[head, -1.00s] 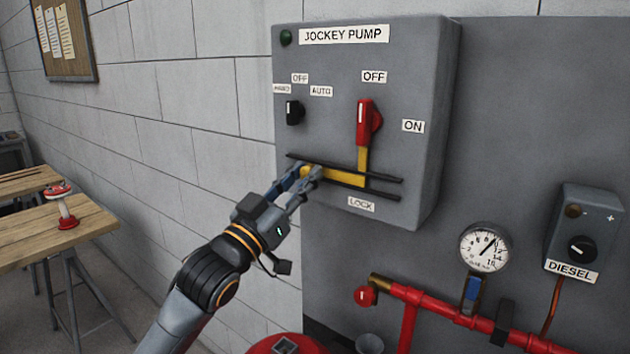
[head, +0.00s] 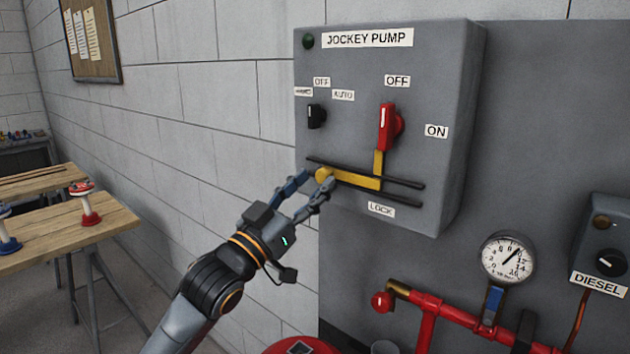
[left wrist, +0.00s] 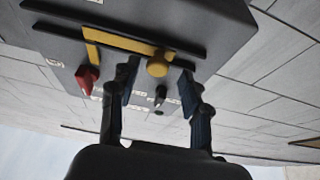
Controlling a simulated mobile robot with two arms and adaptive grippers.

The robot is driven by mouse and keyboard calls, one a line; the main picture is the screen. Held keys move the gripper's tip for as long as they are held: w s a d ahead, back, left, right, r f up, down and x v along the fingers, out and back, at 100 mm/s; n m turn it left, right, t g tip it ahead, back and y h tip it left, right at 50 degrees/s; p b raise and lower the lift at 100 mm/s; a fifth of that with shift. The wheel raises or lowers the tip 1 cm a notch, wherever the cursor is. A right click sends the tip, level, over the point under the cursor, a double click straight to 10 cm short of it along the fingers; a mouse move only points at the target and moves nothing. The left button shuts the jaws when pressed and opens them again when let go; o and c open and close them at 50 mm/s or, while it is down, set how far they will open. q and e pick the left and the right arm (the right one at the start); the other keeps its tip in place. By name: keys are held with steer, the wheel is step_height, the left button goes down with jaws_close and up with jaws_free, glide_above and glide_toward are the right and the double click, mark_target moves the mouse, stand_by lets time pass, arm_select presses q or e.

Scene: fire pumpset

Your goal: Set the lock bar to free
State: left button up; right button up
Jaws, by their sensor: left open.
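The yellow lock bar (head: 352,180) lies between two black rails low on the grey jockey pump box, above the LOCK label (head: 380,210). A round yellow knob (head: 324,174) is at its left end. Its upright arm (head: 379,163) reaches up to the red switch handle (head: 386,127), whose white mark is upright towards OFF. My left gripper (head: 306,184) is open at the knob. In the left wrist view, the knob (left wrist: 157,67) shows between the spread fingertips; I cannot tell whether either finger touches it. My right gripper is out of view.
A black selector (head: 316,116) sits above the bar's left side. Below are a pressure gauge (head: 508,258) and red pipe (head: 452,312); a diesel box (head: 603,255) is at right. A wooden table (head: 80,215) stands at left.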

arm_select(q)
steer(key=v, duration=1)
steer(key=shift+a, duration=0.25)
